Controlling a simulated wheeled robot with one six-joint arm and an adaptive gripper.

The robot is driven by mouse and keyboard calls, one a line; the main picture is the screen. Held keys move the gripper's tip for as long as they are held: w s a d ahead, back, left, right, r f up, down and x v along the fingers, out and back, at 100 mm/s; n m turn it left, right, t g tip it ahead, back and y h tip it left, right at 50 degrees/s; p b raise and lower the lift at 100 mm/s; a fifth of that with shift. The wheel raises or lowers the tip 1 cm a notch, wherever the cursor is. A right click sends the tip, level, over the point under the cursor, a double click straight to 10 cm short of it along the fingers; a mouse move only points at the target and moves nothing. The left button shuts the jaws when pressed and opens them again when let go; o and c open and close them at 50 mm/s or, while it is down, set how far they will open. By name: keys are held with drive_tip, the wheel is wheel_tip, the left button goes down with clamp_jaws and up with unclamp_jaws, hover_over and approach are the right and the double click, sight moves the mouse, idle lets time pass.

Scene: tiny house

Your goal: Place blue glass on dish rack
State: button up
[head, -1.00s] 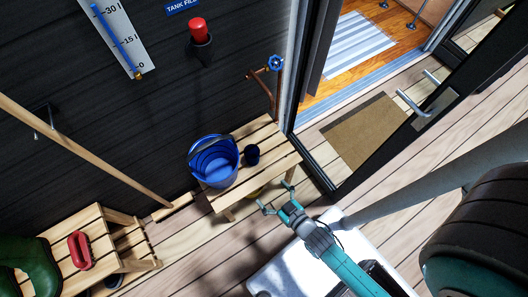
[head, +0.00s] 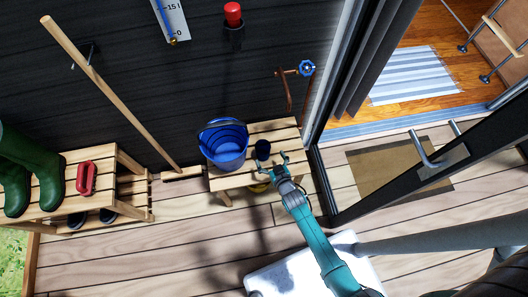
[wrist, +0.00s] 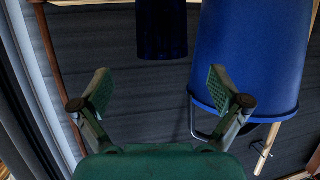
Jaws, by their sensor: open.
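The blue glass (head: 263,149) is a small dark blue cup standing on a slatted wooden bench (head: 285,133), just right of a blue bucket. In the wrist view the glass (wrist: 162,28) is at the top centre, ahead of and between the lines of my fingers. My gripper (head: 271,161) is open and empty at the front edge of the bench, close to the glass. Its two fingers (wrist: 160,90) are spread wide in the wrist view, with the glass just beyond their tips. No dish rack is in view.
The blue bucket (head: 226,158) stands close beside the glass. A pipe with a blue valve wheel (head: 307,68) is behind the bench. An open door (head: 440,165) is at the right, and a wooden shoe rack (head: 130,180) with green boots (head: 18,175) at the left.

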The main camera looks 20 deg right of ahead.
sight(260, 143)
drive_tip(key=shift+x, duration=3.7)
drive_tip(key=shift+a+f, duration=0.1)
drive_tip(key=shift+a, duration=0.05)
drive_tip(key=shift+c, duration=0.3)
drive_tip(key=c, duration=1.5)
drive_tip(key=shift+s, duration=0.1)
drive_tip(key=shift+s+r, duration=0.2)
drive_tip(key=shift+r, duration=0.35)
wheel_tip(260, 143, up, 10)
drive_tip(key=s+a, duration=0.1)
drive_tip(key=s, duration=0.5)
drive_tip(key=s+a, duration=0.1)
drive_tip(key=s, duration=0.5)
drive_tip(key=s+a, duration=0.2)
drive_tip(key=s, duration=0.5)
drive_tip(key=shift+r, duration=0.2)
